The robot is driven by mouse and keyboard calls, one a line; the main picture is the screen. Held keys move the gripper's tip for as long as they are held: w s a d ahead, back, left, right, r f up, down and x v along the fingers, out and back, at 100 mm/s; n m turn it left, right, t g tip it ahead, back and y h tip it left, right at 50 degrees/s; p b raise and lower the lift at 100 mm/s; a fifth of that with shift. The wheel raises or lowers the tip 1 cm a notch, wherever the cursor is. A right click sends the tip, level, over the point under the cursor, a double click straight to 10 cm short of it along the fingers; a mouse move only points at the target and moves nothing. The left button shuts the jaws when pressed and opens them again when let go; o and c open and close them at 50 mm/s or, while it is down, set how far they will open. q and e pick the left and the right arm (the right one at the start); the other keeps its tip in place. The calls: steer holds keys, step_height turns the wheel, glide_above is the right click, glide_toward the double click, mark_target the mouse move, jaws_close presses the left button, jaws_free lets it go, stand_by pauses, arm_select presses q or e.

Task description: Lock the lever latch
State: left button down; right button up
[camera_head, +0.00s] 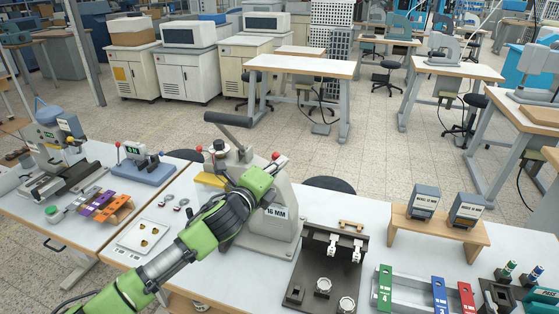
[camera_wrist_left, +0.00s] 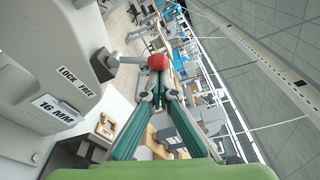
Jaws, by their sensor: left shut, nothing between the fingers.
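The grey press marked 16 MM (camera_head: 280,212) stands on the middle table, and my left arm crosses in front of it. A LOCK FREE label (camera_wrist_left: 76,82) sits beside the pivot. My left gripper (camera_wrist_left: 160,97) is shut and empty, its fingertips close below the red knob in the left wrist view; I cannot tell whether they touch. In the head view the gripper (camera_head: 270,168) is at the press's upper right, near the knob (camera_head: 276,156).
A black press handle (camera_head: 228,119) sticks out at the top. To the right are a dark fixture (camera_head: 325,265), a wooden stand with two blocks (camera_head: 437,232) and numbered coloured pieces (camera_head: 440,292). A white tray (camera_head: 150,237) lies left of my arm.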

arm_select(q)
steer(key=shift+w+d+f, duration=0.1)
steer(key=shift+d, duration=0.05)
steer(key=shift+a+n, duration=0.2)
steer(key=shift+n, duration=0.2)
steer(key=shift+a+r+n, duration=0.1)
steer(key=shift+r+n, duration=0.2)
steer(key=n, duration=0.1)
steer(key=a+n, duration=0.1)
steer(key=a+r+n, duration=0.1)
steer(key=n, duration=0.1)
steer(key=shift+w+t, duration=0.4)
steer(key=a+n, duration=0.1)
steer(key=n, duration=0.1)
steer(key=n+b, duration=0.1)
steer(key=n, duration=0.1)
steer(key=w+a+n, duration=0.1)
steer(key=n, duration=0.1)
steer(key=shift+a+r+t+h, duration=0.15)
steer(key=shift+a+t+h, duration=0.15)
steer(key=shift+a+t, duration=0.1)
